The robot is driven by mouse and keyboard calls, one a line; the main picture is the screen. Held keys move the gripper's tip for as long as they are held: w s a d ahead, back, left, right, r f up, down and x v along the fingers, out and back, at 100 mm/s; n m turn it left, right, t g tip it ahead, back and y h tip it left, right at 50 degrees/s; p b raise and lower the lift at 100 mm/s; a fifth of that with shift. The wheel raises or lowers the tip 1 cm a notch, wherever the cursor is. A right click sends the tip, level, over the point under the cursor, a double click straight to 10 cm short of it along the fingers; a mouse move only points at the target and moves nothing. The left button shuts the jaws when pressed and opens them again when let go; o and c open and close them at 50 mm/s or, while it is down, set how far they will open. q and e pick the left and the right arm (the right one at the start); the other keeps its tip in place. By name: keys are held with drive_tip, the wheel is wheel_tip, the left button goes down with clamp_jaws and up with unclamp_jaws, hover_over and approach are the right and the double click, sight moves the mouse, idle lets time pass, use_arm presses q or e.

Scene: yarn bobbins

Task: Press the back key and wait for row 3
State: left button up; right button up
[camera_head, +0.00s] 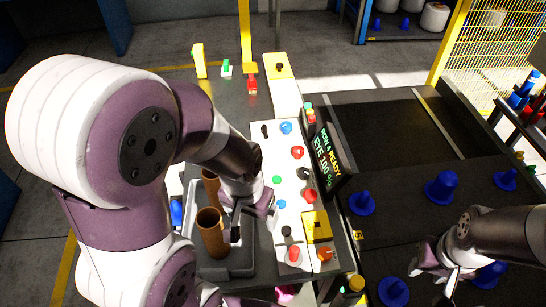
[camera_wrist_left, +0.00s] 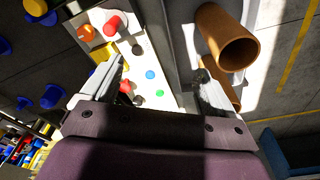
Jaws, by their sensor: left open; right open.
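The display (camera_head: 328,162) stands at the panel's right edge and reads "ROW 4 READY" and "EYE 100 %". The white key panel (camera_head: 262,136) carries several coloured keys, including a green key (camera_head: 276,180), an upper blue key (camera_head: 286,127) and a red key (camera_head: 293,254). No label shows which is the back key. My left gripper (camera_head: 252,218) is open and empty, over the panel's left edge beside the tray. Its fingers (camera_wrist_left: 160,72) frame the panel in the wrist view. My right gripper (camera_head: 437,281) is open and empty at the lower right, among blue cones.
A grey tray (camera_head: 243,262) with brown tubes (camera_head: 211,234) lies left of the panel. Blue cones (camera_head: 441,187) stand on the dark surface at right. A yellow block (camera_head: 317,226) is on the panel's lower right. A yellow mesh fence (camera_head: 497,50) is behind.

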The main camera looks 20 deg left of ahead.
use_arm(q)
clamp_jaws()
idle(1.5)
